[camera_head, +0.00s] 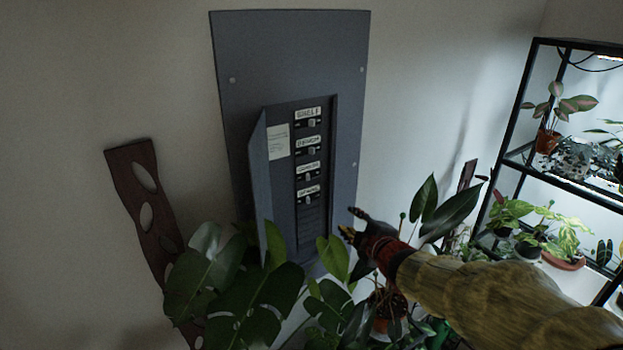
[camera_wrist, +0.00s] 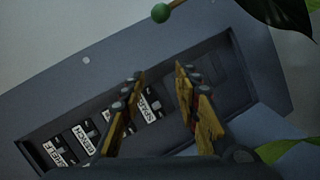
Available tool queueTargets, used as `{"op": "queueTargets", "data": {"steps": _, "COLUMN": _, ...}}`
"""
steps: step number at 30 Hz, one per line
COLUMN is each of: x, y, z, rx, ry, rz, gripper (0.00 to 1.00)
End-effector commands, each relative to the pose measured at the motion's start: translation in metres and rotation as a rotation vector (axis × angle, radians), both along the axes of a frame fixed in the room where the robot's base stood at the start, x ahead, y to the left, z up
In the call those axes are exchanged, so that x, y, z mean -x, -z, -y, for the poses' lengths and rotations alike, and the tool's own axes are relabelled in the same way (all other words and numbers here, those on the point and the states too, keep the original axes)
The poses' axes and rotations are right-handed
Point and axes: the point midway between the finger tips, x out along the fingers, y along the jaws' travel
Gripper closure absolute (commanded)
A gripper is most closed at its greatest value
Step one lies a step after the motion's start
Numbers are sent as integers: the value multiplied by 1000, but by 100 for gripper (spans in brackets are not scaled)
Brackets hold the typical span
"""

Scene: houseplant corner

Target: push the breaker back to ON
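A grey breaker panel (camera_head: 290,50) is mounted on the wall, with its narrow door (camera_head: 258,185) swung open on the left. Inside is a column of several breakers with white labels; the top breaker (camera_head: 312,122) and bottom breaker (camera_head: 308,200) show small pale toggles. Which toggle is off is too small to tell. In the wrist view, the labels (camera_wrist: 82,138) appear tilted, and the left finger partly covers the column. My gripper (camera_head: 350,222) is right of the panel's lower part, apart from the breakers. In the wrist view my gripper (camera_wrist: 160,76) is open and empty.
Large-leaved plants (camera_head: 235,290) stand below the panel and reach the door's lower edge. More leaves (camera_head: 445,210) rise beside my arm. A black lit shelf (camera_head: 510,160) with potted plants stands right. A brown perforated board (camera_head: 147,215) leans left.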

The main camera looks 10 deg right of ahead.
Motion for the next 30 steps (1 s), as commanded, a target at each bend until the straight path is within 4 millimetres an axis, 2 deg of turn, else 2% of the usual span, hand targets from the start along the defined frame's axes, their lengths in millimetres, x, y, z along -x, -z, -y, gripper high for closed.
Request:
{"op": "queueTargets", "data": {"steps": 1, "x": -8, "y": -17, "z": -14, "rx": 57, "ry": -72, "rz": 70, "gripper": 68}}
{"op": "queueTargets", "data": {"steps": 4, "x": -14, "y": -54, "z": -40, "rx": 167, "ry": -195, "rz": 211, "gripper": 68}}
{"op": "queueTargets", "data": {"steps": 6, "x": -13, "y": -71, "z": -53, "rx": 223, "ry": -252, "rz": 285, "gripper": 68}}
{"op": "queueTargets", "data": {"steps": 9, "x": -10, "y": -85, "z": -64, "rx": 279, "ry": -294, "rz": 350, "gripper": 68}}
{"op": "queueTargets", "data": {"steps": 14, "x": -18, "y": -87, "z": -66, "rx": 310, "ry": -300, "rz": 361, "gripper": 68}}
{"op": "queueTargets", "data": {"steps": 24, "x": -65, "y": -87, "z": -80, "rx": 307, "ry": -299, "rz": 359, "gripper": 68}}
{"op": "queueTargets", "data": {"steps": 30, "x": -82, "y": -87, "z": -84, "rx": 307, "ry": -298, "rz": 360, "gripper": 68}}
